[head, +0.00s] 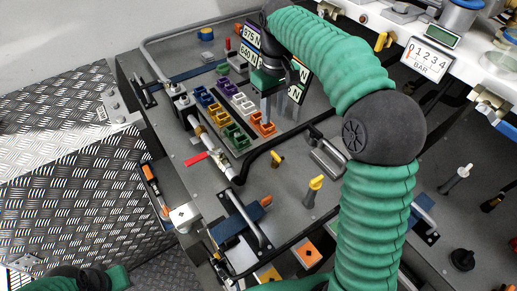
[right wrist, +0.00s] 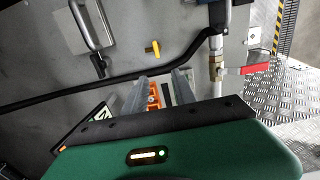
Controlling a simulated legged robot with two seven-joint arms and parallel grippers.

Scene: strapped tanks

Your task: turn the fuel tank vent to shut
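No label marks the fuel tank vent, so I cannot tell which fitting it is. A red lever (head: 196,158) sits on a metal pipe valve left of centre in the head view; it also shows at the right of the right wrist view (right wrist: 255,68). A small yellow handle (head: 277,158) and a larger yellow handle (head: 315,187) stand on the grey panel. One yellow handle shows in the right wrist view (right wrist: 153,50). My right gripper (head: 280,105) is open and empty, above the coloured clips, apart from the lever and yellow handles. My left gripper is out of view.
Several coloured clips, including an orange one (head: 263,124), fill the panel under my right gripper. A black hose (head: 262,150) and metal grab handles (head: 328,157) rise from the panel.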

